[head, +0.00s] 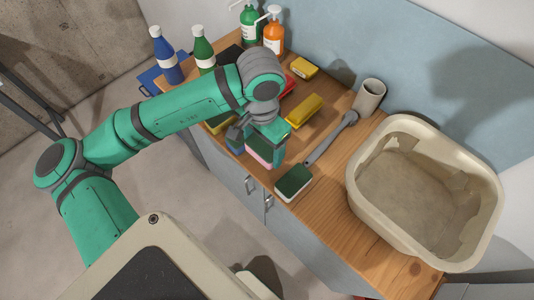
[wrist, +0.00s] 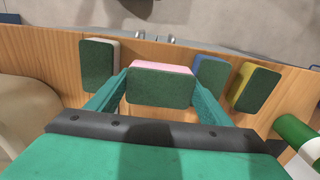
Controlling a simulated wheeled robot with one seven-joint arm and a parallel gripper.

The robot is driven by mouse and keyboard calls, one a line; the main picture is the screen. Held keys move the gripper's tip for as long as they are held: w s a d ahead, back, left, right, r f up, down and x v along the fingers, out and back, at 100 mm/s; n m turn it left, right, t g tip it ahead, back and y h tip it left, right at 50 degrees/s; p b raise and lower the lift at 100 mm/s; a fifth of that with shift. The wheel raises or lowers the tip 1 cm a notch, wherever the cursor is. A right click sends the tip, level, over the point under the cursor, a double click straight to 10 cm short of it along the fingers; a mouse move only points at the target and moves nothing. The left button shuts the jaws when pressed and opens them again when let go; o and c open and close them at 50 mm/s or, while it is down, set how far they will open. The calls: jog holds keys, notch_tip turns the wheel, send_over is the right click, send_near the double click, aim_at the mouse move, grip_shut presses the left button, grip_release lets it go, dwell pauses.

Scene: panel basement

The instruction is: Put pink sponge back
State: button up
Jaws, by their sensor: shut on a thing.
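My gripper (head: 266,143) points down over the front part of the wooden counter (head: 335,172). It is shut on the pink sponge (head: 262,156), which has a green scouring side. In the wrist view the pink sponge (wrist: 161,87) sits between the two fingers of my gripper (wrist: 158,92), its green side towards the camera and its pink edge showing on top. Whether it touches the counter I cannot tell. A blue sponge (wrist: 211,74) and a yellow sponge (wrist: 255,86) stand to its right there, and a whitish sponge (wrist: 114,63) to its left.
The whitish sponge with a green top (head: 294,181) lies near the counter's front edge. A yellow sponge (head: 304,110), a grey brush (head: 332,138), a beige cup (head: 369,97) and a large beige basin (head: 365,205) are farther right. Bottles (head: 273,35) stand at the far end.

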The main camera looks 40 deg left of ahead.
aim_at(267, 147)
jog(key=shift+w+d+f, duration=0.2)
jog(key=shift+d+f, duration=0.15)
jog(key=shift+f, duration=0.15)
jog(key=shift+w+d+f, duration=0.1)
jog(key=shift+f, duration=1.6)
jog(key=shift+f, duration=0.1)
jog(key=o, duration=1)
jog(key=shift+c, duration=0.2)
notch_tip(267, 147, up, 12)
jog(key=shift+r, duration=0.15)
